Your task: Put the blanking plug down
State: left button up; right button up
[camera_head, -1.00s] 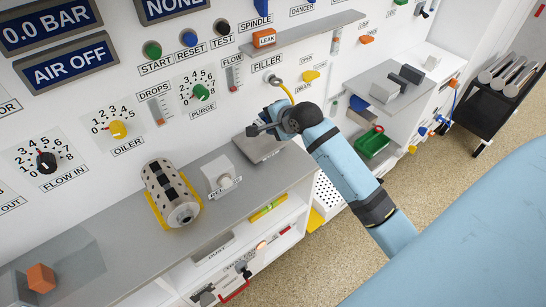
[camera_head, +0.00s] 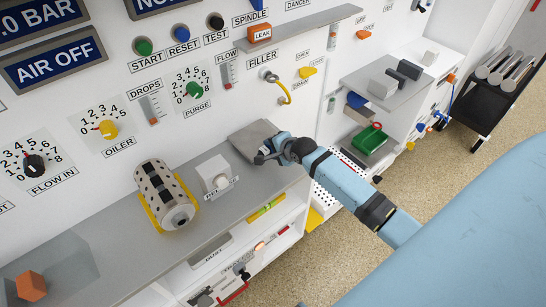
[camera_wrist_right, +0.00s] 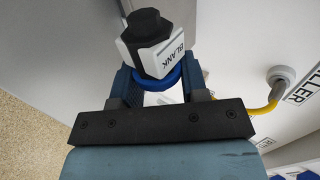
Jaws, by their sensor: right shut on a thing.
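The blanking plug (camera_wrist_right: 155,50) is in the right wrist view, with a black knob, a white body labelled BLANK and a blue ring at its base. My right gripper (camera_wrist_right: 160,80) is shut on it, a finger on either side of the blue ring. In the head view my right gripper (camera_head: 266,155) is over the front part of a grey pad (camera_head: 250,136) on the shelf. The plug is too small and covered to make out there. I cannot tell whether it touches the pad. My left gripper is not in view.
The grey shelf (camera_head: 120,240) also holds a perforated roller (camera_head: 165,195) and a white block (camera_head: 214,174). The FILLER port (camera_head: 267,75) with its yellow hose (camera_head: 285,95) is on the wall above the pad. A green bin (camera_head: 370,140) stands to the right.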

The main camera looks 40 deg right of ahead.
jog(key=shift+f, duration=2.2)
jog(key=shift+f, duration=0.55)
jog(key=o, duration=0.9)
jog(key=shift+f, duration=0.1)
